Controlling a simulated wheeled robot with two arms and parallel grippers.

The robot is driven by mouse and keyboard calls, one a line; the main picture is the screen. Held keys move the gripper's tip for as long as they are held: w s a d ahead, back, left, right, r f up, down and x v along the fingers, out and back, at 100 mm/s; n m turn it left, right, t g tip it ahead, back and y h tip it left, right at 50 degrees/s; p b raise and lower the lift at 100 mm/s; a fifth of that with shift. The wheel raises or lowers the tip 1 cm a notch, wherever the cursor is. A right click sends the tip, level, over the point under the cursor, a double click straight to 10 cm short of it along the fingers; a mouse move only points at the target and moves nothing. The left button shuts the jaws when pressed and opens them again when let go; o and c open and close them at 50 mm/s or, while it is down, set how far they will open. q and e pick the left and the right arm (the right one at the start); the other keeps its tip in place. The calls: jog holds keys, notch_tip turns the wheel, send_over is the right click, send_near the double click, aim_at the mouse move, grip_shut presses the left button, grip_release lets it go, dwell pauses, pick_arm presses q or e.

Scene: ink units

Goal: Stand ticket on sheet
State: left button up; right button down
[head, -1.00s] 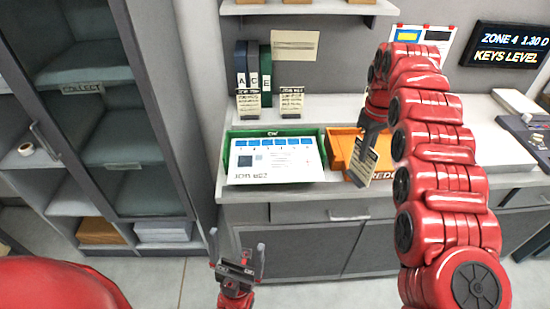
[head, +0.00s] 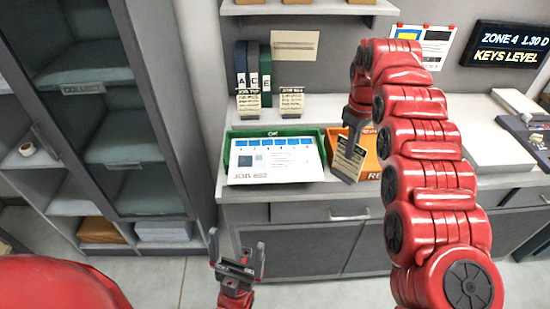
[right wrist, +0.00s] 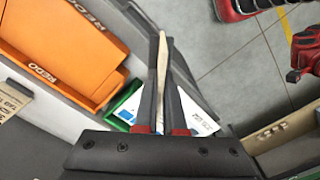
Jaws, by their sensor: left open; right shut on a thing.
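The ticket (head: 348,160) is a cream card with dark printing and a dark lower edge. My right gripper (head: 354,126) is shut on it, holding it tilted in front of the orange tray, near the sheet's right edge. In the right wrist view the ticket (right wrist: 162,62) is edge-on between the fingers (right wrist: 164,85). The white sheet (head: 275,165) with a row of blue boxes lies over the green tray (head: 228,150); part of the sheet (right wrist: 197,115) shows behind the fingers in the wrist view. My left gripper (head: 238,250) is open and empty, low in front of the counter.
The orange REDO tray (head: 370,160) is right of the green tray, partly behind my right arm. A grey cabinet (head: 110,120) stands at the left.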

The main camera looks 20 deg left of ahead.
aim_at(339, 148)
jog(key=shift+d, duration=0.1)
jog(key=shift+s+a+n, duration=0.15)
jog(key=shift+a+n, duration=0.2)
jog(key=shift+a, duration=0.25)
jog(key=shift+s+a+n, duration=0.15)
jog(key=shift+a+n, duration=0.2)
jog(key=shift+a, duration=0.25)
jog(key=shift+a+f+n, duration=0.1)
jog(key=shift+n, duration=0.2)
jog(key=shift+s+a+n, duration=0.1)
jog(key=shift+a+n, duration=0.2)
jog(key=shift+a, duration=0.15)
jog(key=shift+a, duration=0.1)
jog(key=shift+s+a+n, duration=0.25)
jog(key=shift+a+n, duration=0.5)
jog(key=shift+n, duration=0.15)
jog(key=shift+a, duration=0.1)
